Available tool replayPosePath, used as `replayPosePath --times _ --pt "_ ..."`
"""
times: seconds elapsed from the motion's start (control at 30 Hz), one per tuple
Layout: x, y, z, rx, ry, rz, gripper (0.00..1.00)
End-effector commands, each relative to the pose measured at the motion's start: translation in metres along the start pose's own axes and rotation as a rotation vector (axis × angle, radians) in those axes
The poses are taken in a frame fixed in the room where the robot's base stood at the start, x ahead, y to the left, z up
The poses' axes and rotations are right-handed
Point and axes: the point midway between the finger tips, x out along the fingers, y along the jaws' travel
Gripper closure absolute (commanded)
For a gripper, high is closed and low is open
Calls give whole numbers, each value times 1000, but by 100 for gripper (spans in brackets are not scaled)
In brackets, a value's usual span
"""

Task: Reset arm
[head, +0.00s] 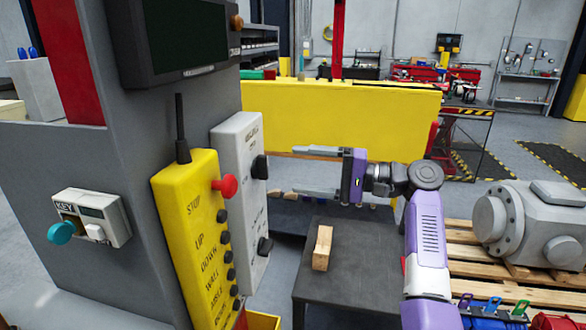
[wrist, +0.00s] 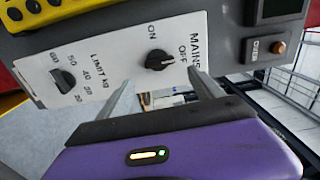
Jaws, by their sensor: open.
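My gripper (head: 305,171) is open, with its two grey fingers spread and nothing between them. In the head view it points left toward the white switch panel (head: 240,195) on the grey cabinet, apart from it. My purple arm reaches up from the lower right. In the wrist view the fingers (wrist: 163,93) extend toward the panel, near a black ON/OFF knob (wrist: 159,60) labelled MAINS. A second black knob marked LIMIT KG (wrist: 63,80) sits to its left.
A yellow pendant (head: 195,240) with a red stop knob (head: 226,186) hangs beside the panel. A key box (head: 90,217) is at left. A wooden block (head: 322,248) lies on a dark table (head: 350,265). A grey valve actuator (head: 530,225) rests on a pallet at right. A yellow barrier (head: 340,115) stands behind.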

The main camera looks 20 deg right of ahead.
Motion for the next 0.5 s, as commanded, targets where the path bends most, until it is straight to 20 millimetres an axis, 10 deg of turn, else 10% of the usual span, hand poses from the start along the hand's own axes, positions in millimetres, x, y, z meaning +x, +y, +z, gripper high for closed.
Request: replayPosePath --times 0.27,0.5 --pt "0 -3 -9 -26 35 -13 24" --pt "-15 -19 -62 -183 313 2 24"
